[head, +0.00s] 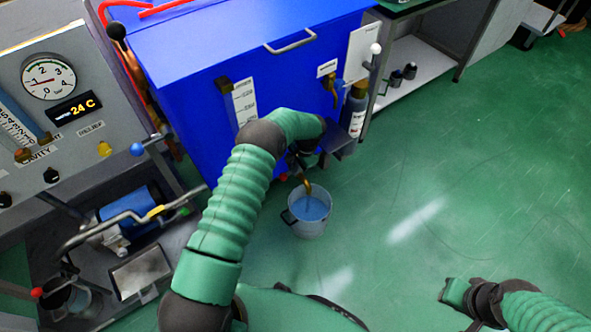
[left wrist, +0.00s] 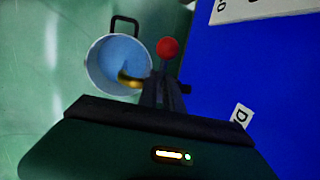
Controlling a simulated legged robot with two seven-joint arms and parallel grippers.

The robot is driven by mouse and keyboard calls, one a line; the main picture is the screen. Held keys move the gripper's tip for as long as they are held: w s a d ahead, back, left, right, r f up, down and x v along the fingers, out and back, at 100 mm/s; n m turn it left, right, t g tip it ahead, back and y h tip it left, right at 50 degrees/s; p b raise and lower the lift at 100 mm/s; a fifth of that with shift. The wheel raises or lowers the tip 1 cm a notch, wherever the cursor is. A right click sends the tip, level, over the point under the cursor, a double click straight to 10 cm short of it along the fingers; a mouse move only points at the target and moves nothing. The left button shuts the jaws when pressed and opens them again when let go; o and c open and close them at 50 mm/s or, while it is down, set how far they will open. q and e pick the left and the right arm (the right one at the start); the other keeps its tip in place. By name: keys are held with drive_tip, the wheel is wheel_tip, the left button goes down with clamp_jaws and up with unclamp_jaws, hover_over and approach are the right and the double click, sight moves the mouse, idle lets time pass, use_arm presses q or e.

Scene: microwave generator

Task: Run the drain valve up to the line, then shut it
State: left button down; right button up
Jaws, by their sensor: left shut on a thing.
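The drain valve's brass spout (head: 308,187) points down over a pale bucket (head: 306,226) on the floor by the blue tank. The bucket holds blue-looking liquid (head: 311,207); I cannot make out a line in it. The spout (left wrist: 128,79) and bucket (left wrist: 97,78) also show in the left wrist view. My left gripper (left wrist: 162,80) is shut on the valve handle, with its red knob (left wrist: 168,47) sticking out past the fingers. In the head view the left gripper (head: 298,164) mostly hides the valve. My right gripper (head: 452,293) is low at the right, its jaws unclear.
The blue tank (head: 230,50) carries a white scale (head: 244,100). A dark bottle (head: 354,108) stands on its right side. A gauge panel (head: 85,60) and a blue pump (head: 130,210) are at the left. The green floor (head: 460,180) at the right is clear.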

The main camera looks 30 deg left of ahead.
use_arm(q)
drive_tip(key=shift+w+f+b, duration=0.15)
drive_tip(key=shift+w+b, duration=0.2)
drive_tip(key=shift+b, duration=0.05)
drive_tip(key=shift+d+r+g, duration=0.15)
drive_tip(key=shift+r+g, duration=0.25)
drive_tip(key=shift+g, duration=0.1)
use_arm(e)
drive_tip(key=shift+x, duration=0.95)
use_arm(q)
drive_tip(key=c, duration=2)
unclamp_jaws()
drive_tip(key=o, duration=0.5)
use_arm(e)
drive_tip(key=shift+w+d, duration=0.1)
drive_tip(key=shift+d, duration=0.15)
use_arm(q)
drive_tip(key=shift+s, duration=0.1)
